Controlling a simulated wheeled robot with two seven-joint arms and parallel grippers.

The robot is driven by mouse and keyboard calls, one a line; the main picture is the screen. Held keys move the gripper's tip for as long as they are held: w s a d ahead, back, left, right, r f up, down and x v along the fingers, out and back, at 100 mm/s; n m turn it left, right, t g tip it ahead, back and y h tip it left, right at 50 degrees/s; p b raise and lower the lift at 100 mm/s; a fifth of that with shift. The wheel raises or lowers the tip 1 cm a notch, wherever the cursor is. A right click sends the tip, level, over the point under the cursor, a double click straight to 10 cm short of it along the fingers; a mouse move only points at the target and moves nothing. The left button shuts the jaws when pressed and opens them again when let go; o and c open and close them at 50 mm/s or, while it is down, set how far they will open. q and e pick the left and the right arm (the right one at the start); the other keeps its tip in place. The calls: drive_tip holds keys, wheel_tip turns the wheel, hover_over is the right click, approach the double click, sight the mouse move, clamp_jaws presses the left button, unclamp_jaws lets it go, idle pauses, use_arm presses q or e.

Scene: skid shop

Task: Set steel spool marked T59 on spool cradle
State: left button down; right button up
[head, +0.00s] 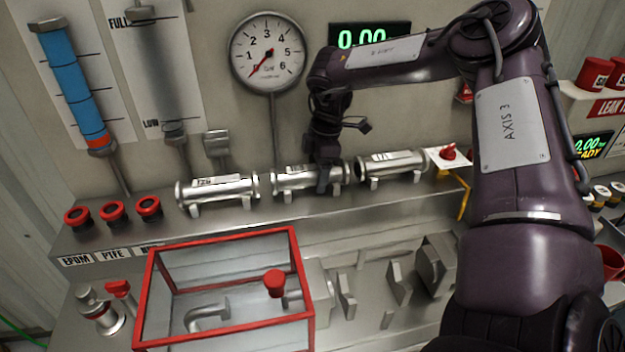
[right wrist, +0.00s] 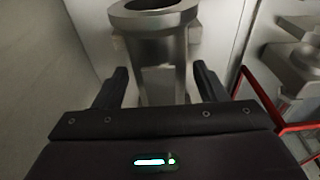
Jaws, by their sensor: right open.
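Three shiny steel spools lie in a row on the back ledge: a left spool (head: 217,190), a middle spool (head: 309,178) and a right spool (head: 393,164). Each bears a small label, too small for me to tell which reads T59. My right gripper (head: 324,186) points down at the middle spool, hiding part of its right half. In the right wrist view the open fingers (right wrist: 160,82) stand on either side of a flanged steel spool (right wrist: 165,85), with gaps visible. Grey upright blocks (head: 400,284) stand on the lower bench; I cannot tell whether they form the spool cradle. My left gripper is out of view.
A red-framed clear box (head: 222,244) stands at the front, with a red-capped fitting in it. A dial gauge (head: 268,52) hangs on the wall behind. A red-handled valve (head: 448,152) is right of the spools.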

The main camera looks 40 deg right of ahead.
drive_tip(key=shift+c, duration=0.4)
drive_tip(key=c, duration=0.7)
drive_tip(key=shift+r, duration=0.15)
drive_tip(key=shift+r, duration=0.3)
drive_tip(key=shift+c, duration=0.2)
drive_tip(key=shift+r, duration=0.25)
drive_tip(key=shift+r, duration=0.1)
drive_tip(key=shift+r+p, duration=2.35)
drive_tip(key=shift+r, duration=1.3)
drive_tip(key=shift+a+f, duration=0.1)
